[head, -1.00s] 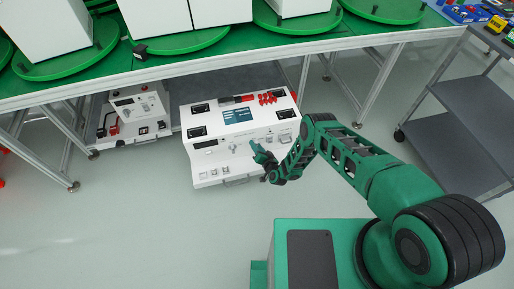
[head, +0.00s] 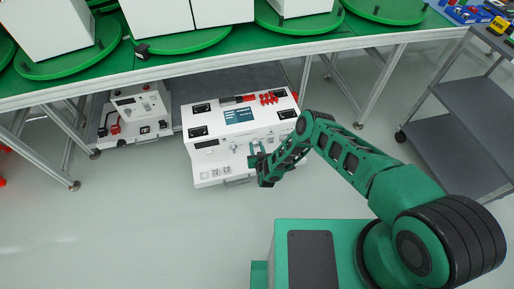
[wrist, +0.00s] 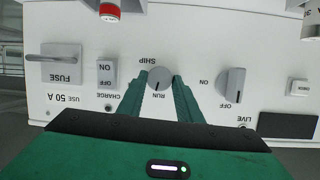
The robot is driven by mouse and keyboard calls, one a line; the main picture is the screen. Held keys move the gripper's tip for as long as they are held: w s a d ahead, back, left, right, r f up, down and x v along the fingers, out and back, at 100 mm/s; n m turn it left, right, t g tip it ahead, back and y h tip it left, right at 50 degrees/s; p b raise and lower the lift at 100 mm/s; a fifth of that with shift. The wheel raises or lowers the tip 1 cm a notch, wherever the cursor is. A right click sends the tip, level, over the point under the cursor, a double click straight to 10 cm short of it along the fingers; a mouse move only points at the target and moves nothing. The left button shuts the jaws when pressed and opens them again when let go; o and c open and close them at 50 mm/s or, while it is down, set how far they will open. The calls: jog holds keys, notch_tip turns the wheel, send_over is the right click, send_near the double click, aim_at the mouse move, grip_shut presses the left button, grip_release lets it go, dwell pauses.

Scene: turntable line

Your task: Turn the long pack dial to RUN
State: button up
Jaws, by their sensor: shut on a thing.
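The long pack (head: 215,171) is the large white unit on the floor level under the bench. Its grey round dial (wrist: 159,78), between the labels SHIP and RUN, appears upside down in the wrist view. A small dark mark shows on the dial's side towards RUN, but its exact angle is hard to tell. My gripper (wrist: 160,82) has one green finger on each side of the dial and is shut on it. In the head view my gripper (head: 254,153) is at the front panel, and the dial is too small to make out there.
Beside the dial are an ON/OFF knob (wrist: 231,85), a CHARGE switch (wrist: 107,73) and a FUSE handle (wrist: 60,60). A smaller white unit (head: 138,103) stands to the left. A grey cart (head: 455,150) is at right. The floor in front is clear.

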jog(key=shift+s+f+n+h, duration=0.2)
jog(key=shift+n+h, duration=0.3)
jog(key=shift+n, duration=0.4)
jog(key=o, duration=0.7)
jog(key=shift+w+t, duration=0.1)
jog(key=shift+t, duration=0.2)
jog(key=shift+o, duration=0.2)
jog(key=v, duration=1)
jog(key=shift+s, duration=0.4)
jog(key=shift+r, duration=0.1)
